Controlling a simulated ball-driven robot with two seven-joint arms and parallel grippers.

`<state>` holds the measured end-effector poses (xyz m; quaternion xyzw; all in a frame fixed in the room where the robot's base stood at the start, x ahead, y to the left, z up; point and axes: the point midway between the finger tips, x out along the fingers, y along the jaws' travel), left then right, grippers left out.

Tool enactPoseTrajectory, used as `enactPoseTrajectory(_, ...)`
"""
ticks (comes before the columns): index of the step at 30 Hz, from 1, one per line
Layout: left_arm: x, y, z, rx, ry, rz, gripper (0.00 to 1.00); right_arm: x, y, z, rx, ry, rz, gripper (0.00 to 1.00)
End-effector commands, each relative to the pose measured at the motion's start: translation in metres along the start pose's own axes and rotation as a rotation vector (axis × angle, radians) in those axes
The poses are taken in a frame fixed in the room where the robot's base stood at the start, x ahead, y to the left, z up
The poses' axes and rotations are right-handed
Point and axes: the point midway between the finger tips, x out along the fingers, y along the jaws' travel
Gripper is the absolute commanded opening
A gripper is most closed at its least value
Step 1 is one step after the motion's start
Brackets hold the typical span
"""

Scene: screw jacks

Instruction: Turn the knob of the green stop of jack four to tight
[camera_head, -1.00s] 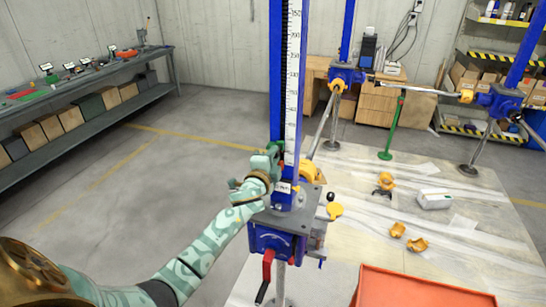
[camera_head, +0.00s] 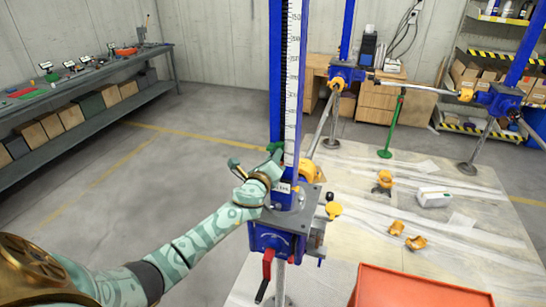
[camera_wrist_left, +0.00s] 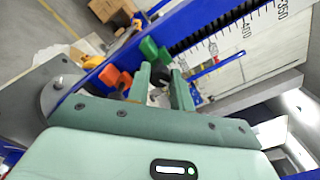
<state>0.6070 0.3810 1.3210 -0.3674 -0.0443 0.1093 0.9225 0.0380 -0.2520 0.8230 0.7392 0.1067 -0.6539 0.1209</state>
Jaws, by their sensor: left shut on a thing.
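The jack in front of me is a blue column (camera_head: 277,70) with a white printed scale (camera_head: 293,80). Its green stop (camera_head: 274,147) sits low on the column, and the stop also shows in the left wrist view (camera_wrist_left: 150,49). My left gripper (camera_head: 271,161) is at the stop, on the column's left side. In the left wrist view its two green fingers (camera_wrist_left: 162,76) are a small gap apart, with their tips at the stop. They are shut on the stop's knob, which is mostly hidden between them. My right gripper is not in view.
A red crank handle (camera_head: 267,264) hangs below the jack's blue gearbox (camera_head: 278,239). An orange-red tray (camera_head: 420,285) is at the lower right. Floor left of the jack is clear.

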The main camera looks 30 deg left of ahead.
Motion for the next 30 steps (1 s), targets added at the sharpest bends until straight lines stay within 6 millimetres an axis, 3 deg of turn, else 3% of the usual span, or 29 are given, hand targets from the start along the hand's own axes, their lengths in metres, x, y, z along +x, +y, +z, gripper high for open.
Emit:
enactPoseTrajectory(15,-0.001,0.001,-0.003,0.371,0.007,0.001,0.0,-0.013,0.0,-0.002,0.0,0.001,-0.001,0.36)
enactPoseTrajectory(30,-0.001,0.002,-0.004,0.462,0.008,0.002,0.0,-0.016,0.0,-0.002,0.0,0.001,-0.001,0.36)
